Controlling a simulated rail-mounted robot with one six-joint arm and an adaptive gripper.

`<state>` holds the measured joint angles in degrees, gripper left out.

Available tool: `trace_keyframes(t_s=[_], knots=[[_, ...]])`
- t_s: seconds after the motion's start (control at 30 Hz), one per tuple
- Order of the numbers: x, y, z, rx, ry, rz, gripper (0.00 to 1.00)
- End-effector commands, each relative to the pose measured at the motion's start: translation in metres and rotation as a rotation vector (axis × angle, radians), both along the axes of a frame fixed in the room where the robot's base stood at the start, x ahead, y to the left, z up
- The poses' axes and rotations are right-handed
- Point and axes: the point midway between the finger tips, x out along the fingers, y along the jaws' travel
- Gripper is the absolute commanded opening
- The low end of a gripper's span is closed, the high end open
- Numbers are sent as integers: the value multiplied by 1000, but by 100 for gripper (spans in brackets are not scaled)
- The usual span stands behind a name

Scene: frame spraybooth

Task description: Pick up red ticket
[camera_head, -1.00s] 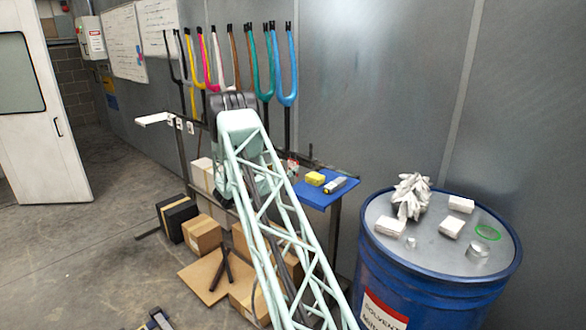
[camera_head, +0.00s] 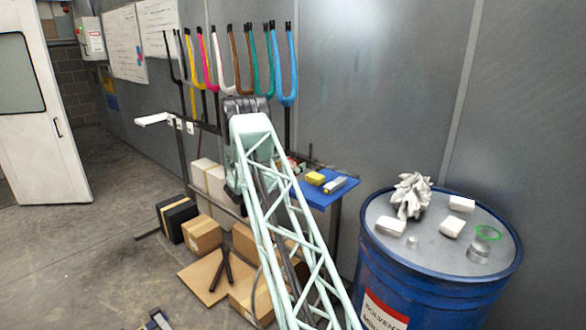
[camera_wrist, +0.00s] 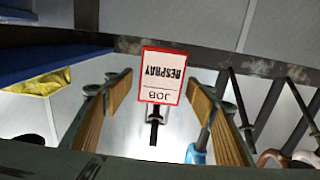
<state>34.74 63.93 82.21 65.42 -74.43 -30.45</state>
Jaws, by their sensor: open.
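The red ticket (camera_wrist: 161,76) shows in the wrist view as a white card with a red border. Its printed words, "JOB" and "RESPRAY", appear upside down. My gripper (camera_wrist: 160,84) is open, with one wooden-toned finger to the left of the ticket and one to the right. The ticket appears between the fingertips, with a visible gap on each side; whether it is level with them in depth I cannot tell. A dark hook or clip shows just below the ticket. In the head view my arm hides the gripper, and I cannot make out the ticket.
A dark rack bar (camera_wrist: 216,63) runs behind the ticket. Coloured forks (camera_head: 289,75) hang along the wall. A blue drum (camera_head: 440,285) stands at right; boxes (camera_head: 201,234) lie on the floor.

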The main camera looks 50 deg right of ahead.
Motion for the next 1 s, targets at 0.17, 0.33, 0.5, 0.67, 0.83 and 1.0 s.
trace_keyframes(t_s=[0.17,0.33,0.5,0.67,0.83,1.0], knots=[[0,0,0,0,0,0,51],[0,0,0,0,0,0,46],[0,0,0,0,0,0,30],[0,0,0,0,0,0,25],[0,0,0,0,0,0,25],[0,1,2,0,0,0,25]])
